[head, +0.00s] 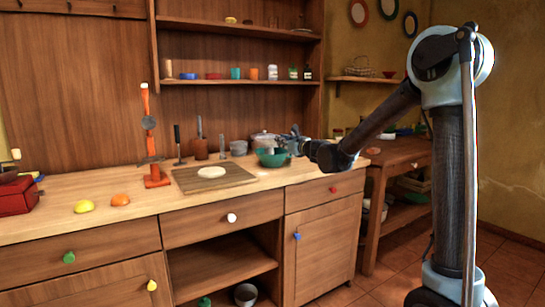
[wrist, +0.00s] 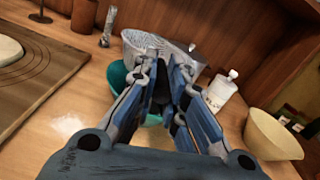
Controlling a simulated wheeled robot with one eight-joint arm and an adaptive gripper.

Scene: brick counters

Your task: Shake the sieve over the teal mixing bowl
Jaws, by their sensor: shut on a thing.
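The teal mixing bowl (head: 270,159) stands on the wooden counter, right of the cutting board. In the wrist view the bowl (wrist: 119,78) shows beyond and below my fingers, partly hidden by them. My gripper (head: 293,143) is at the bowl's right side, above its rim. In the wrist view my gripper (wrist: 162,80) is shut on a dark, handle-like piece, the sieve (wrist: 160,95).
A cutting board (head: 235,181) with a pale dough disc (head: 211,171) lies left of the bowl. In the wrist view a white bottle (wrist: 220,92) and a cream bowl (wrist: 270,137) are at right. A lemon (head: 84,207) and orange (head: 120,200) lie at front left.

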